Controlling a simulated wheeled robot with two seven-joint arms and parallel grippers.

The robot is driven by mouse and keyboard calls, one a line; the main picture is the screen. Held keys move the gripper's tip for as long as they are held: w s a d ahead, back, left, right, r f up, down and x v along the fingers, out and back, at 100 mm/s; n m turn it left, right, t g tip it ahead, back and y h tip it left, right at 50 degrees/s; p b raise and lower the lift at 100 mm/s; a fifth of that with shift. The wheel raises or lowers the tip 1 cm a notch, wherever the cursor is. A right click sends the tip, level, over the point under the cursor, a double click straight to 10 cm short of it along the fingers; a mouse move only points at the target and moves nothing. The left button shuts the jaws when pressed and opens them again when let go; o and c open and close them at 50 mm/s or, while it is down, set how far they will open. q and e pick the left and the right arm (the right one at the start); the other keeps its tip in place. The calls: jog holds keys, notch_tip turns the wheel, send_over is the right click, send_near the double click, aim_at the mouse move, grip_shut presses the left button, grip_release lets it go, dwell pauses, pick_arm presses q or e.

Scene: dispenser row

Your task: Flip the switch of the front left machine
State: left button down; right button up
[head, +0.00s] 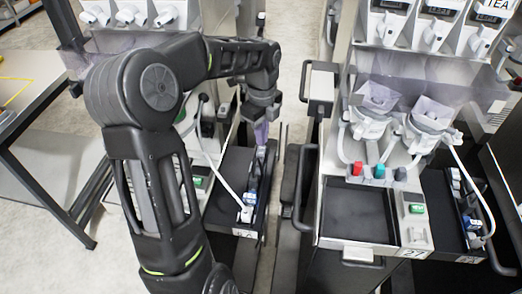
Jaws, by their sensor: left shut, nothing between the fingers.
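The left machine (193,12) stands behind my left arm, which hides much of its front. A small green switch (197,182) shows on its lower panel, right beside the arm. My left gripper (261,134) is shut and empty, pointing down at the right side of this machine, above a dark side tray (237,221). The gripper is up and to the right of the green switch, apart from it in the picture. Whether it touches the machine I cannot tell. My right gripper is not in view.
Another machine (360,215) stands to the right, with red and teal buttons and a green switch (416,209). A narrow aisle with dark rails separates the machines. A white hose (208,160) hangs near the gripper. A grey table (30,85) stands at the left.

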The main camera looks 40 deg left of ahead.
pick_arm(q)
jog(key=shift+f+b, duration=0.55)
jog(key=shift+f, duration=0.45)
jog(key=shift+r, duration=0.1)
dwell(0.3)
notch_tip(320, 180, up, 7)
jog(key=p, duration=0.6)
dwell(0.7)
